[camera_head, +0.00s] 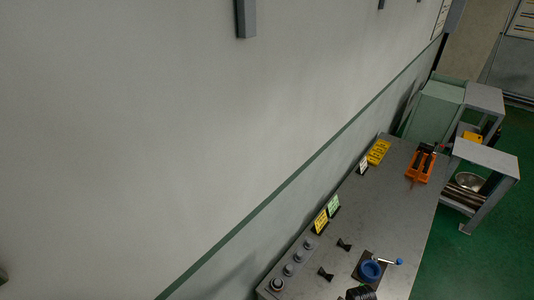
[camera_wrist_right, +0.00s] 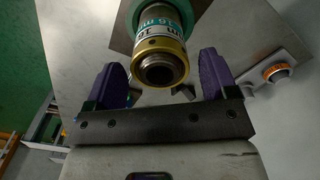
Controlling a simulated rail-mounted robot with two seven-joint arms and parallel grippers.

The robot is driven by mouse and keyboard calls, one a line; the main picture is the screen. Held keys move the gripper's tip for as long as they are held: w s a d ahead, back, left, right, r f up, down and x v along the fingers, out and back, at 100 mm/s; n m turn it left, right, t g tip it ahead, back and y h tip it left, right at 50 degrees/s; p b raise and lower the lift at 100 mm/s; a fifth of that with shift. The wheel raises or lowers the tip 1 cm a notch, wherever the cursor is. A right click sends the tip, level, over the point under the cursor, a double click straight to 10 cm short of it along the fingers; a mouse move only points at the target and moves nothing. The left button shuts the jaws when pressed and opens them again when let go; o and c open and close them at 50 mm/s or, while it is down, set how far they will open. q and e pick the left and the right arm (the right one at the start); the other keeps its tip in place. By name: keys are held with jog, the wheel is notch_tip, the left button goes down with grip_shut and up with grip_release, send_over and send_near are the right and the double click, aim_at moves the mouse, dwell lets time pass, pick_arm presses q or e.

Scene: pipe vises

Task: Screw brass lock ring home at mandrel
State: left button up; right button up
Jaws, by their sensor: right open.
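In the right wrist view a brass ring (camera_wrist_right: 160,47) sits around the end of a mandrel, with a darker threaded-looking steel end (camera_wrist_right: 160,72) showing below it. Behind the ring is a white and teal labelled band (camera_wrist_right: 158,27). My right gripper (camera_wrist_right: 161,68) is open, with one purple finger on each side of the ring and a visible gap to both. I cannot tell how far the ring is screwed on. The ring cannot be made out in the head view. My left gripper is not in view.
In the head view a grey bench (camera_head: 395,200) runs along the wall. It carries a blue round vise part (camera_head: 370,270) with a handle, an orange vise (camera_head: 420,166), yellow signs (camera_head: 379,152) and several knobs (camera_head: 289,269). An orange-ringed knob (camera_wrist_right: 278,72) is right in the wrist view.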

jog(key=n, duration=0.3)
jog(key=n+b, duration=0.1)
jog(key=n, duration=0.3)
jog(key=n+b, duration=0.1)
jog(key=n, duration=0.3)
jog(key=shift+f, duration=0.1)
jog(key=n+b, duration=0.1)
jog(key=n, duration=0.5)
jog(key=shift+n+b, duration=0.35)
jog(key=shift+n, duration=0.05)
jog(key=n+b, duration=0.1)
jog(key=n, duration=0.3)
